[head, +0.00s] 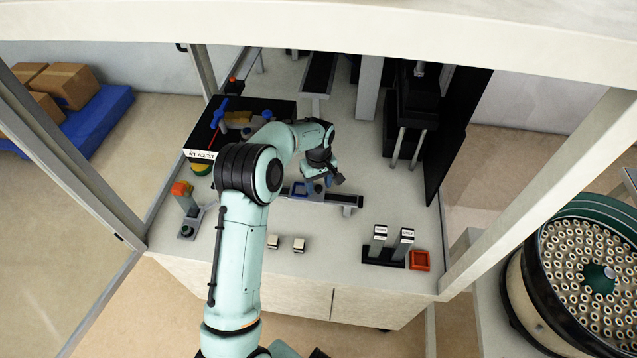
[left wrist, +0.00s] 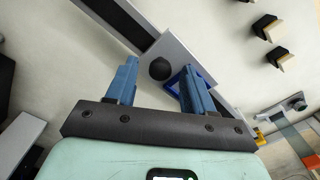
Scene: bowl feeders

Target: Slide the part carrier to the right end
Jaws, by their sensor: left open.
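The part carrier is a grey slide with a black round knob (left wrist: 159,68) and a blue square frame (left wrist: 203,78), on a dark rail (left wrist: 120,20). In the head view the blue frame (head: 299,190) shows at the left part of the rail (head: 340,198), just left of my gripper. My left gripper (head: 328,182) is over the rail. In the left wrist view my left gripper (left wrist: 158,66) is open, its blue fingers apart with the knob showing between them. I cannot tell whether a finger touches the carrier. My right gripper is not in view.
A black tray (head: 262,108) with coloured parts stands at the back left. A device with an orange-red top (head: 181,188) is left. Two small blocks (head: 299,245), a black holder (head: 383,256) and a red tray (head: 420,260) lie along the front. Frame posts (head: 540,200) bound the table.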

